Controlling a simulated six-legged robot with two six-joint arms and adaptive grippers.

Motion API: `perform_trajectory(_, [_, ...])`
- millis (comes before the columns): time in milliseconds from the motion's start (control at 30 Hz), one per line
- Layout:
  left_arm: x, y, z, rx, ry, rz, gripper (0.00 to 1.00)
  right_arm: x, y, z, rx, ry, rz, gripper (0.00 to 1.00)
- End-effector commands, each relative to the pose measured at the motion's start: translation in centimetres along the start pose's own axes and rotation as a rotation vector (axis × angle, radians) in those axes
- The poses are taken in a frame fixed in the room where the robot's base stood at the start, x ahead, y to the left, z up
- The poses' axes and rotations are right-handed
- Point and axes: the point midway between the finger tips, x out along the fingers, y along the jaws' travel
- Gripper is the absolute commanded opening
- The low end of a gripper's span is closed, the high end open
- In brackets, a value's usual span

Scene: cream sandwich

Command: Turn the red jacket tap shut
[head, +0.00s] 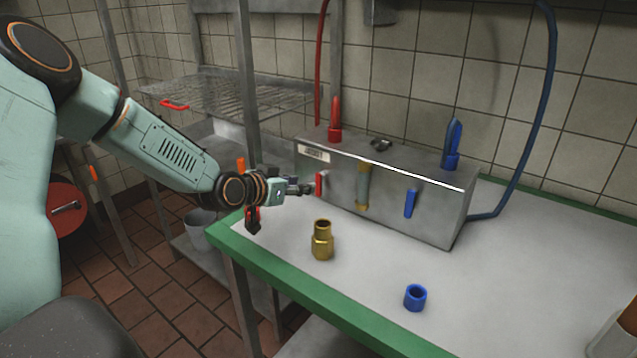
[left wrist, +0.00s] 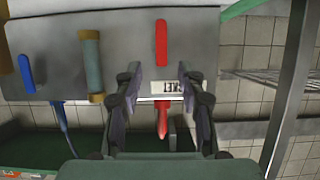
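The red jacket tap lever (head: 320,184) hangs upright on the front left of a steel box (head: 390,192), under a label (head: 314,153) that reads as JACKET. In the left wrist view, which is upside down, the red lever (left wrist: 161,42) stands beyond the fingertips, roughly in line with the gap between them. My left gripper (head: 306,189) is beside the box's left end, close to the lever. In the left wrist view its fingers (left wrist: 164,75) are spread with nothing between them. Contact with the lever cannot be told. My right gripper is out of view.
A blue lever (head: 410,203) and a brass-ended tube (head: 363,187) are on the same box face. A brass fitting (head: 322,240) and a blue collar (head: 415,297) stand on the green-edged table (head: 500,290). Red (head: 321,60) and blue (head: 541,110) hoses run behind.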

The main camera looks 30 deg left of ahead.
Motion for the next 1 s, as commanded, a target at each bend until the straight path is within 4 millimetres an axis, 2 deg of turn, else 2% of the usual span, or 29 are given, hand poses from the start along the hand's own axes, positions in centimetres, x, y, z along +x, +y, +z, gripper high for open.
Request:
perform_trajectory(300, [3.6, -0.1, 0.5, 0.007, -0.002, -0.001, 0.40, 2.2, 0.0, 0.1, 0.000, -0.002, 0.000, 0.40])
perform_trajectory(600, [6.8, 0.0, 0.2, 0.003, 0.000, 0.000, 0.40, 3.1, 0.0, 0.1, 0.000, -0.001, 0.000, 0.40])
perform_trajectory(1000, [7.5, 0.1, 0.0, 0.000, 0.000, 0.001, 0.38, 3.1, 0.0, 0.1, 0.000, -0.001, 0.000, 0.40])
